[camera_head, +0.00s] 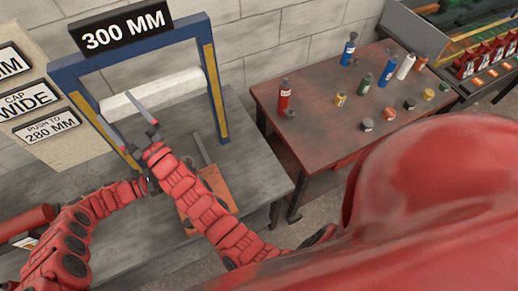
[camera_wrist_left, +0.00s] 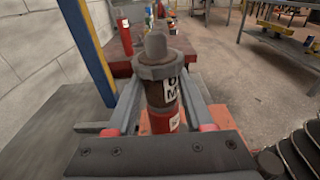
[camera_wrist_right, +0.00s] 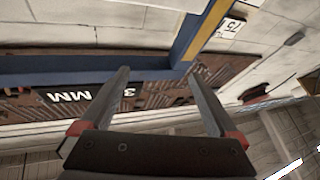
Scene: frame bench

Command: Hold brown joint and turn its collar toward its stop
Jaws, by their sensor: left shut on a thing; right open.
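The brown joint (camera_wrist_left: 158,94) stands roughly upright in the left wrist view. It has a wide grey collar (camera_wrist_left: 160,70), a rounded grey top, a white label with dark letters and a red lower part. My left gripper (camera_wrist_left: 163,88) is shut on the joint, one finger on each side, below the collar. In the head view the joint is hidden behind my right arm. My right gripper (camera_head: 114,106) is open and empty, raised in front of the blue frame. Its two fingers stand wide apart in the right wrist view (camera_wrist_right: 157,75), with nothing between them.
A blue and yellow frame (camera_head: 67,75) with a "300 MM" sign (camera_head: 124,26) rises over the grey bench (camera_head: 262,175). A white roll (camera_head: 185,82) lies inside it. An orange board (camera_head: 219,184) lies on the bench. A reddish table (camera_head: 318,112) at right holds bottles and caps.

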